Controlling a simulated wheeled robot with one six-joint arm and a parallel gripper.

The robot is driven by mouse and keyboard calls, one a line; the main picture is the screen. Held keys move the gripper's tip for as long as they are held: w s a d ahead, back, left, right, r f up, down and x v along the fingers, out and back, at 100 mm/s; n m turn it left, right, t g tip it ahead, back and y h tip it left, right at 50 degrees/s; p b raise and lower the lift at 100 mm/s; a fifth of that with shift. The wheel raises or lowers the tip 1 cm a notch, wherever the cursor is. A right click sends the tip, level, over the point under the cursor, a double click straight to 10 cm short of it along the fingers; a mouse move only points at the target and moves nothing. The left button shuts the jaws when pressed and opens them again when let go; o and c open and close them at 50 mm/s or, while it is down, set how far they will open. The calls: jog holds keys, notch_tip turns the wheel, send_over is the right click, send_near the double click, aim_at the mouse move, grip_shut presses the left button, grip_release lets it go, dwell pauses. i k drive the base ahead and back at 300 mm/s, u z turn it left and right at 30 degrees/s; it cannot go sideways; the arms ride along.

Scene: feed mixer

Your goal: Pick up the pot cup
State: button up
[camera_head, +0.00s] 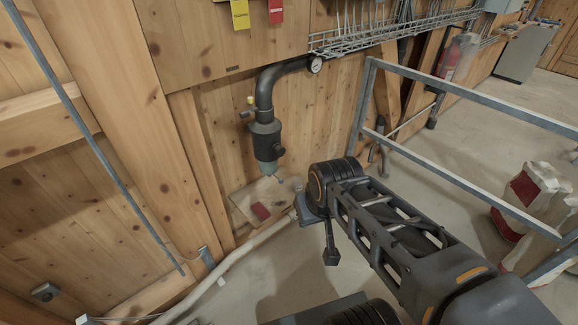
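I take the pot cup (268,167) to be the grey-green lower end of a dark cylindrical pot (265,138) on a black pipe against the wooden wall. It appears attached to the pot, upright, above a small wooden board. My arm reaches in from the lower right, and its wrist end is right of and below the cup, apart from it in the picture. My gripper (331,254) seems to be the dark part hanging below the wrist. Its fingers are too small and dark to tell open from shut, and I see nothing held in it.
A red block (260,211) lies on the wooden board (243,205). A pressure gauge (315,65) sits on the pipe. A grey metal railing (465,100) runs along the right. A pale hose (235,262) crosses the floor. White-and-red sacks (532,192) stand at right.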

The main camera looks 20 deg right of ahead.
aim_at(297, 181)
jog(key=i, duration=0.65)
jog(key=u, duration=3.75)
jog(key=k, duration=2.1)
jog(key=z, duration=0.55)
